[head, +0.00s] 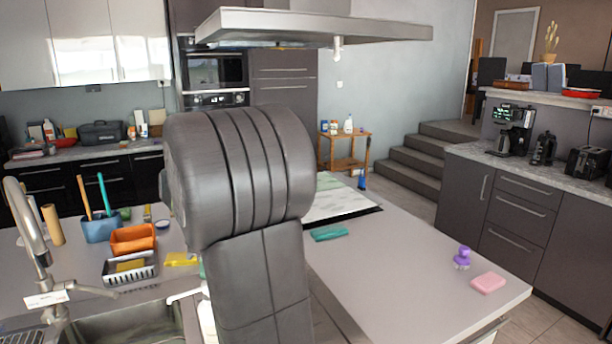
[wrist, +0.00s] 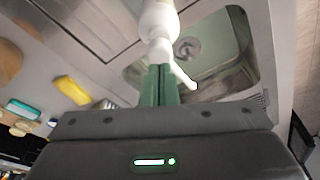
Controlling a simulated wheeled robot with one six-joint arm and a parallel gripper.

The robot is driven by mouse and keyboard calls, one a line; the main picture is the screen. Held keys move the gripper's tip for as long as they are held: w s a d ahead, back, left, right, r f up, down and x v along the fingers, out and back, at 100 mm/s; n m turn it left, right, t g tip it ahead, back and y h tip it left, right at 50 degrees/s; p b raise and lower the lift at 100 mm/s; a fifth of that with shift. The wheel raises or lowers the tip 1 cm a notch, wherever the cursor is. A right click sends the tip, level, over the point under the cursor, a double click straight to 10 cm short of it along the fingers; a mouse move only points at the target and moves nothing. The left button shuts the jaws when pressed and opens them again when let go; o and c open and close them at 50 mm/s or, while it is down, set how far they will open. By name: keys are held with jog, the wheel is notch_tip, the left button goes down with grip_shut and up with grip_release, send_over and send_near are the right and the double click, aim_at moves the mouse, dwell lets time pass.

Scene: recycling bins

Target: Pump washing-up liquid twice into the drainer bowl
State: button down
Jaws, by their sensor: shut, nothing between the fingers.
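A white pump bottle (wrist: 159,18) shows at the top of the wrist view, its spout (wrist: 184,76) pointing toward the lower right. In the head view only a strip of the bottle (head: 207,322) shows beside my arm, its spout reaching left toward the sink. My gripper (wrist: 159,72) has its green fingers shut and empty, with the tips at the pump head; I cannot tell whether they touch it.
A tap (head: 30,225) stands at the sink's left. The counter's right part is mostly clear.

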jog(key=shift+f, duration=0.15)
dwell(0.3)
jog(key=shift+f+b, duration=1)
jog(key=shift+f, duration=0.35)
jog(key=shift+r, duration=0.1)
jog(key=shift+r+p, duration=1.35)
jog(key=shift+r, duration=0.1)
notch_tip(320, 180, up, 6)
jog(key=p, duration=0.5)
